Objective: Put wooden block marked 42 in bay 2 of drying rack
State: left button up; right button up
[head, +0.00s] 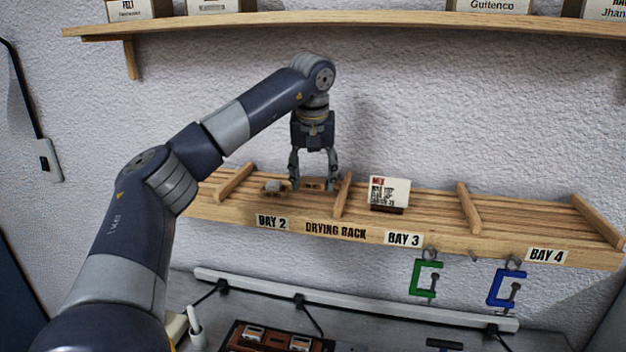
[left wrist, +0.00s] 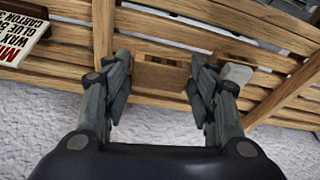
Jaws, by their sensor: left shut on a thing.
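My left gripper (head: 313,184) points down into bay 2 of the drying rack (head: 420,240). It is shut on a small wooden block (head: 314,183), which sits low between the fingers at the rack's slats. The wooden block also shows between the fingers in the left wrist view (left wrist: 160,78). No number can be read on it, and I cannot tell whether it rests on the slats. The BAY 2 label (head: 272,222) is on the front rail, below and left of the gripper. My right gripper is not in view.
A small pale-topped block (head: 273,186) lies in bay 2, just left of the gripper. A divider (head: 343,194) stands close on the right. A card (head: 389,191) stands in bay 3. Green (head: 426,279) and blue (head: 505,288) clamps hang below. Bay 4 is clear.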

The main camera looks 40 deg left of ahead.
pick_arm(q)
notch_tip(320, 180, down, 2)
jog(key=shift+s+f+p, duration=0.1)
jog(key=shift+p, duration=0.4)
jog(key=shift+f, duration=0.2)
jog(key=o, duration=0.5)
jog(key=shift+f, duration=0.1)
